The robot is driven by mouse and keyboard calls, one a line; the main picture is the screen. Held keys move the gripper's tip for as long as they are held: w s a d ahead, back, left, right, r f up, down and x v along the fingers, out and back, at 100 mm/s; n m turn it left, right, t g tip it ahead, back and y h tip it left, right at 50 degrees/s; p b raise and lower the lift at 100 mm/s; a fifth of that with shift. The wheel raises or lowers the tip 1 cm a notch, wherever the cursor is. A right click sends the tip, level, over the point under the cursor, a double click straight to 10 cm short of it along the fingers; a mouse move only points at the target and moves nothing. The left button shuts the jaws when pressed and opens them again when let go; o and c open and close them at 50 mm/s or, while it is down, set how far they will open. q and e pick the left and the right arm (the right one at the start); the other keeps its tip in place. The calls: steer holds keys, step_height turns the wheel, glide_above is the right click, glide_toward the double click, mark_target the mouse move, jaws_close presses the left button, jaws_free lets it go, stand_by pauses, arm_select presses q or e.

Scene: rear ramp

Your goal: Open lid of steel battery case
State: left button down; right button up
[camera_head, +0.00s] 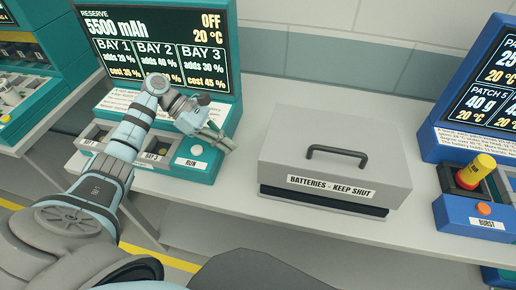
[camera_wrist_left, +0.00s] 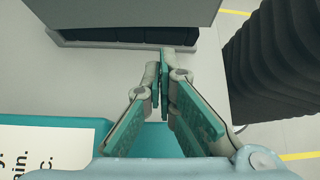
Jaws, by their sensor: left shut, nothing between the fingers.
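The steel battery case (camera_head: 300,140) is a grey box on the table, right of the teal station. Its lid has a black handle (camera_head: 337,153) on top and a label reading "BATTERIES - KEEP SHUT" on the front. A dark gap shows along the lower front, below the lid edge. My left gripper (camera_head: 226,142) is shut and empty, in front of the teal station and left of the case, apart from it. In the left wrist view, my gripper's fingers (camera_wrist_left: 163,72) meet at their tips, and the case (camera_wrist_left: 130,12) shows at the top. My right gripper is out of view.
A teal station (camera_head: 205,110) with a screen and several bays stands left of the case. A blue station (camera_head: 485,212) with a yellow-topped red knob (camera_head: 474,171) stands on the right. The white table (camera_head: 240,205) is clear around the case's left and front.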

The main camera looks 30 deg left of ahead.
arm_select(q)
steer(key=d+f, duration=0.1)
steer(key=d, duration=0.1)
steer(key=d+f, duration=0.1)
steer(key=d, duration=0.1)
steer(key=shift+s+f, duration=0.25)
steer(key=shift+f, duration=0.1)
steer(key=x, duration=0.5)
steer(key=shift+w+b, duration=0.3)
steer(key=shift+s, duration=0.1)
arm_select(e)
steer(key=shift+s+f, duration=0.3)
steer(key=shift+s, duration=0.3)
arm_select(q)
steer(key=shift+r, duration=0.15)
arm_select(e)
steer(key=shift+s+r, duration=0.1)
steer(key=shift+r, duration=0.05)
